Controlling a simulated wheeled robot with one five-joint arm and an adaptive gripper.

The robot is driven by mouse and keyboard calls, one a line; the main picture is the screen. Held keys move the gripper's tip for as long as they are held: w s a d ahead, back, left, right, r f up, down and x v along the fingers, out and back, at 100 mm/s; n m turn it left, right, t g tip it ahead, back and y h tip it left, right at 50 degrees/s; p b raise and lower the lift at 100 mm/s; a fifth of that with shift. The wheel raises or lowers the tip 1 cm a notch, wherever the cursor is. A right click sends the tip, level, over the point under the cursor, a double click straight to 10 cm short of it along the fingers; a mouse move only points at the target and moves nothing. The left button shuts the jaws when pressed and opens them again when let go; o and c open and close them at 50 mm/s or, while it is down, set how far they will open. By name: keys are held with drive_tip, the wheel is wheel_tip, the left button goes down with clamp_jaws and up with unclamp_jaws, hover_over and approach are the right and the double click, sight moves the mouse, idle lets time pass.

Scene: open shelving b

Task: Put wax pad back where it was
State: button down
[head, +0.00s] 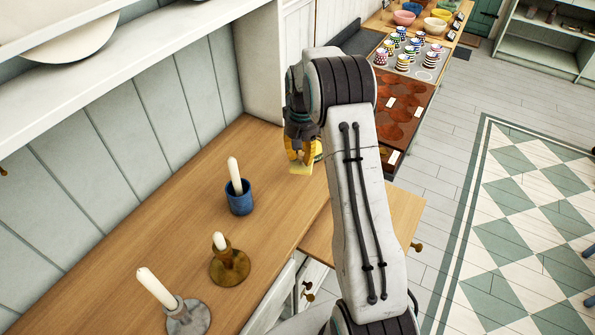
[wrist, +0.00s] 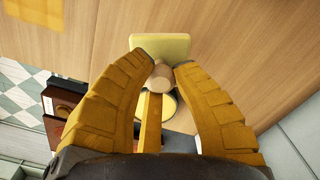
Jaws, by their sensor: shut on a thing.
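The wax pad appears to be a pale yellow block (head: 301,169) at the tips of my gripper (head: 303,155) in the head view. In the wrist view this pad (wrist: 160,46) shows just beyond the fingertips. My gripper (wrist: 167,66) has its two orange fingers closed in around a round wooden knob-like piece (wrist: 160,72) beside the pad. I cannot tell whether that piece joins the pad. The pad is over the wooden counter (head: 150,215); whether it touches the counter is unclear. A yellow round edge (wrist: 170,104) shows partly behind the fingers.
A blue holder (head: 239,201), a brass holder (head: 229,265) and a grey holder (head: 188,318) with white candles stand on the counter at left. An open drawer (head: 398,217) juts out at right. Patterned cups (head: 403,62) stand beyond. The counter between is clear.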

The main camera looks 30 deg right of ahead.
sight(298, 168)
drive_tip(key=shift+s+a+f, duration=0.3)
drive_tip(key=shift+a, duration=0.15)
drive_tip(key=shift+s+a+f, duration=0.25)
drive_tip(key=shift+a+f, duration=0.05)
drive_tip(key=shift+a, duration=0.15)
drive_tip(key=shift+f+p, duration=0.7)
drive_tip(key=shift+f, duration=1.35)
drive_tip(key=shift+f, duration=0.1)
drive_tip(key=c, duration=1.1)
unclamp_jaws()
